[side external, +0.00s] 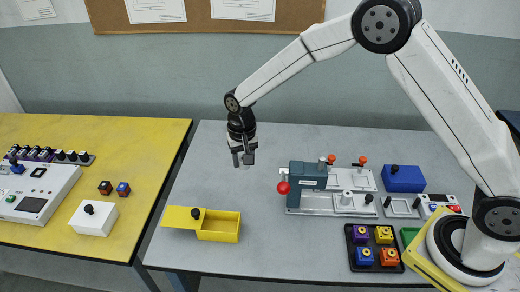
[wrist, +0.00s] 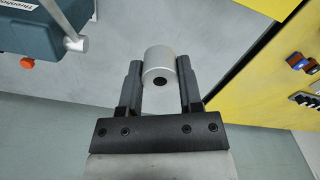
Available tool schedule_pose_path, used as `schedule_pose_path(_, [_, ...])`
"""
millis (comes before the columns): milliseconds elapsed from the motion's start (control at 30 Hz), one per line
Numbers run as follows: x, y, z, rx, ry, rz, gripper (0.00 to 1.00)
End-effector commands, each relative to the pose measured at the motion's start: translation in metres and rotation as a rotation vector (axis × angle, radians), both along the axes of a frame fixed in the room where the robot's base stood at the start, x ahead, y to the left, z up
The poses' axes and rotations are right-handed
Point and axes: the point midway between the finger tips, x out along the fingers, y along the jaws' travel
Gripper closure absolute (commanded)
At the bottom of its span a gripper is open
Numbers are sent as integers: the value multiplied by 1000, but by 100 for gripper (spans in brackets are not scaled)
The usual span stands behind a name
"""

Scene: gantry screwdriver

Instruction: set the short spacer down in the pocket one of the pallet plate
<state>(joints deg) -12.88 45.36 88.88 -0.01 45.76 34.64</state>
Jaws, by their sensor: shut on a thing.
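My gripper (side external: 243,160) hangs in the air above the left part of the grey table, pointing down. In the wrist view my gripper (wrist: 160,80) is shut on a silver cylinder with a dark hole in its end face, the short spacer (wrist: 158,62). The spacer sits between both fingertips, clear of the table. In the side view it is small and mostly hidden by the fingers. A small grey plate (side external: 401,209) lies right of the teal press; I cannot tell surely that it is the pallet plate, nor which pocket is one.
The teal press (side external: 308,176) with red knobs stands right of my gripper. A yellow open box (side external: 218,228) is at the front left, a blue box (side external: 403,180) at the back right, and a black tray (side external: 350,248) with coloured blocks at the front. Table beneath my gripper is clear.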

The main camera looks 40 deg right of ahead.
Motion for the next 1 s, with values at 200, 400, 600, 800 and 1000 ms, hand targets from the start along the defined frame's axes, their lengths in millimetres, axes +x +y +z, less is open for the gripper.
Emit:
schedule_pose_path(200, [-3, -79, 0, 0, 0, -99, 100])
schedule_pose_path(400, [-16, -145, 0, 0, 0, -184, 100])
schedule_pose_path(600, [-38, -207, 0, 0, -1, -267, 100])
schedule_pose_path(800, [-62, -254, 0, 0, -1, -336, 100])
schedule_pose_path(1000, [-82, -284, 0, 0, 0, -384, 100])
